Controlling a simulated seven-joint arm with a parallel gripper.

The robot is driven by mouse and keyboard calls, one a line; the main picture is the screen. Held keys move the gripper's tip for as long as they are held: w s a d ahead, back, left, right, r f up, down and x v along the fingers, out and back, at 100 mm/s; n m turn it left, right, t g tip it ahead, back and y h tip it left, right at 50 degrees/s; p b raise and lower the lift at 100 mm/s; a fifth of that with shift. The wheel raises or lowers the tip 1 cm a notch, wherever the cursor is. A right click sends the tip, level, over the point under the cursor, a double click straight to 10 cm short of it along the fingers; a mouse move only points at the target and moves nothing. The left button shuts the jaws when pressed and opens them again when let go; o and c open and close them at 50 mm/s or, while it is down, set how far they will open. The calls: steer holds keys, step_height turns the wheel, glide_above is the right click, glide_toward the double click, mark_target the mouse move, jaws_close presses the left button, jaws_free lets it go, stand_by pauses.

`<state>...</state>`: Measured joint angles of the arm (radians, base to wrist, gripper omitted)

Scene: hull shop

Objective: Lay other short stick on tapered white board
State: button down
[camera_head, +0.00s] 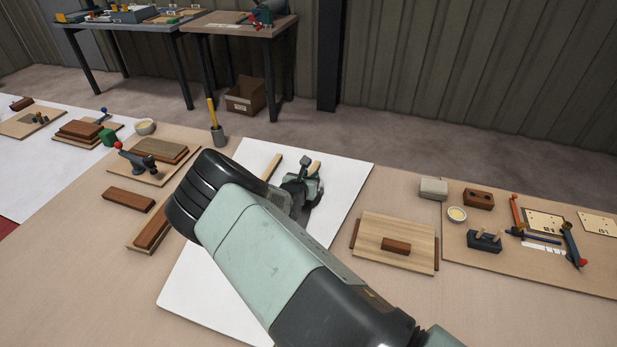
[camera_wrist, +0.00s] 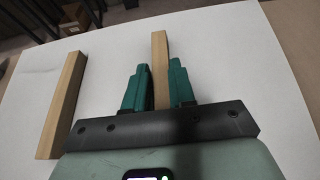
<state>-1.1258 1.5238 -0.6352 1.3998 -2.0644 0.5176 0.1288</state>
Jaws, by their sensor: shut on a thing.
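The tapered white board (camera_head: 340,180) lies flat on the bench and stretches toward me; my arm covers much of its middle. My gripper (camera_head: 308,178), with teal fingers in the wrist view (camera_wrist: 158,85), is shut on a short pale wooden stick (camera_wrist: 160,55). The held stick's end (camera_head: 314,167) shows beyond the fingers, over the board; I cannot tell whether it touches. A pale stick (camera_wrist: 62,105) lies on the board left of my gripper, roughly parallel and apart. One pale stick (camera_head: 273,166) shows left of my gripper in the head view.
Right of the board is a wooden board (camera_head: 410,228) with a brown block (camera_head: 396,246). To the left are a grey cup (camera_head: 218,134) with a yellow-handled tool, and brown blocks (camera_head: 130,199). The board's far right area is clear.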

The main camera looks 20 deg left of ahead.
steer(key=c, duration=0.9)
jaws_free()
steer(key=shift+c, duration=0.2)
